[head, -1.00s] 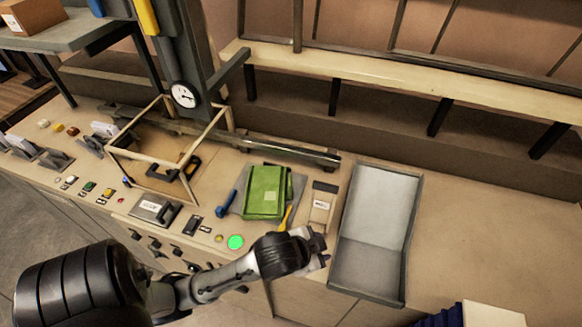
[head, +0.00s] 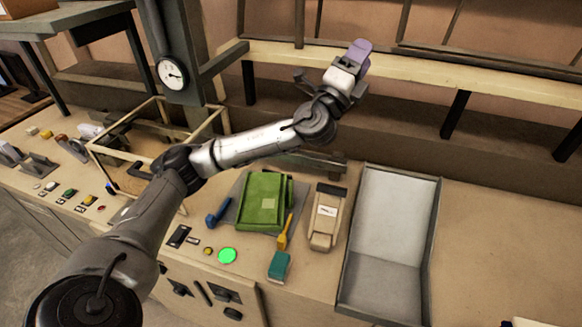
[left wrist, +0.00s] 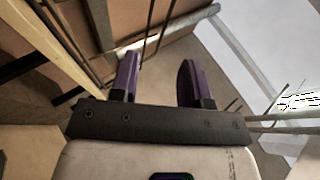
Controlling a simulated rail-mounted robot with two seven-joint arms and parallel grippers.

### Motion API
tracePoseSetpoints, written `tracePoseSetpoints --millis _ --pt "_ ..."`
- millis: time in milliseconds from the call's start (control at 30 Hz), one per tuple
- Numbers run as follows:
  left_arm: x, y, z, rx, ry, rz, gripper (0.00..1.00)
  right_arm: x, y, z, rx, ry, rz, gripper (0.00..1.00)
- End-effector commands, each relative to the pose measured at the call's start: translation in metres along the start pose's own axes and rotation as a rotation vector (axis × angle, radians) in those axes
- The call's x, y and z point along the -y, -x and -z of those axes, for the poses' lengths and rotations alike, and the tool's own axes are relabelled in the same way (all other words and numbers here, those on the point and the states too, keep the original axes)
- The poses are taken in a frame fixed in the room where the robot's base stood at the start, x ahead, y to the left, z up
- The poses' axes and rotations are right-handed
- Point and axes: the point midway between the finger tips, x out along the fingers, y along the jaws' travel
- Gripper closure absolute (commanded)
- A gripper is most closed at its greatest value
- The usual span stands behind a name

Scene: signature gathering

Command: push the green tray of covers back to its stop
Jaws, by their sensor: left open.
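A green tray-like block (head: 264,200) sits on a dark grey mat in the middle of the counter; I cannot make out covers in it. My left gripper (head: 353,62) is raised well above and behind it, in front of the back shelf, and touches nothing that I can see. In the left wrist view its two purple fingers (left wrist: 159,66) stand apart with nothing between them. The green block is not in the left wrist view. My right gripper is not in view.
A blue-handled tool (head: 218,213), a yellow tool (head: 285,232), a teal block (head: 279,266) and a tan device (head: 326,218) lie around the green block. A large grey tray (head: 342,290) stands at right. A lit green button (head: 228,256) is at the front; a wooden shelf (head: 402,69) runs behind.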

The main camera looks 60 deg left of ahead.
Motion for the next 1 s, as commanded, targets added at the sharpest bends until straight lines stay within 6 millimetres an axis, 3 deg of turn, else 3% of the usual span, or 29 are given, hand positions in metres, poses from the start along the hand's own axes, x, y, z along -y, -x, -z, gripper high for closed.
tracePoseSetpoints --millis 167,367,667,800,1000 --pt "-0.015 -0.008 0.006 -0.237 -0.426 0.120 0.57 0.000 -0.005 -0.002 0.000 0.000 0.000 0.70" --pt "-0.067 0.008 0.024 -0.567 -0.882 0.193 0.57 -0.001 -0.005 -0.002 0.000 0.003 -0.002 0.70" --pt "-0.164 0.065 0.034 -1.149 -1.436 0.320 0.57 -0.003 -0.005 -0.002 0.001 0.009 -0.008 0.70" --pt "-0.203 0.099 0.022 -1.452 -1.625 0.408 0.57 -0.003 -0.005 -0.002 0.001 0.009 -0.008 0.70" --pt "-0.241 0.148 -0.011 -1.913 -1.782 0.593 0.57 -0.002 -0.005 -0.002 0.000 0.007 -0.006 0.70"
